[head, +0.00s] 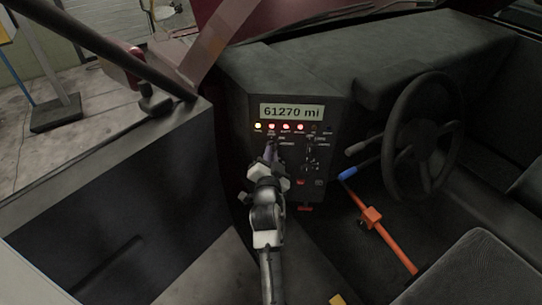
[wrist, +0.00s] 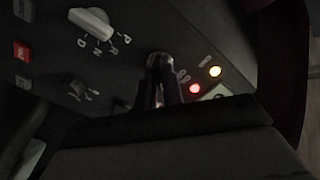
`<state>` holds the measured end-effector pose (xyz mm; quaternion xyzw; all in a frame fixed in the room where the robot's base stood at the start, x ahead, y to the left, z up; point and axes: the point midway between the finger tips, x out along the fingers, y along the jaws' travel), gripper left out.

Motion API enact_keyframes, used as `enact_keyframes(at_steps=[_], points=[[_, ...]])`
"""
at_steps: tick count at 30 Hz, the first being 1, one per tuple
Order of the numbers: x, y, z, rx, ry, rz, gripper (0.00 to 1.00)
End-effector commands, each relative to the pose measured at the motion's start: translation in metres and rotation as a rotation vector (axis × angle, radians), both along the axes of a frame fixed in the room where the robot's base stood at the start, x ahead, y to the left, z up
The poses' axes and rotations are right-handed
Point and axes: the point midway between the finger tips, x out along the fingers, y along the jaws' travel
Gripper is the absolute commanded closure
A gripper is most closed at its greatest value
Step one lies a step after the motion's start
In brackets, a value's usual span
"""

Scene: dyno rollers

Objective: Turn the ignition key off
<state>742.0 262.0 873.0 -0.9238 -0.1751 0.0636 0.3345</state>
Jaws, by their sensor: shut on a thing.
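The ignition key sits in the switch on the dark control panel (head: 258,160), below the row of lamps. In the wrist view a small grey piece, likely the key or its switch (wrist: 158,59), shows at the fingertips. My gripper (head: 271,150) reaches up to the panel from below and is shut on it; its dark fingers also show in the wrist view (wrist: 160,82). The fingers hide most of the key, so its exact angle cannot be told. The display (head: 292,111) reads 61270 mi, and yellow and red warning lamps (head: 271,126) are lit.
A white gear selector knob (wrist: 92,22) marked P, R, N, D and a smaller dark knob (wrist: 76,88) are near the fingers. A steering wheel (head: 420,135) stands to the right, with an orange bar (head: 388,235) below it. The open door (head: 110,200) is at left.

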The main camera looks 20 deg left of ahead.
Motion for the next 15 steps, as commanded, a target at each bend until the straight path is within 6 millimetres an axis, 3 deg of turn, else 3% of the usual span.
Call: enact_keyframes(at_steps=[15], points=[[0.0004, 0.0001, 0.0010, -0.386, -0.153, 0.000, 1.00]])
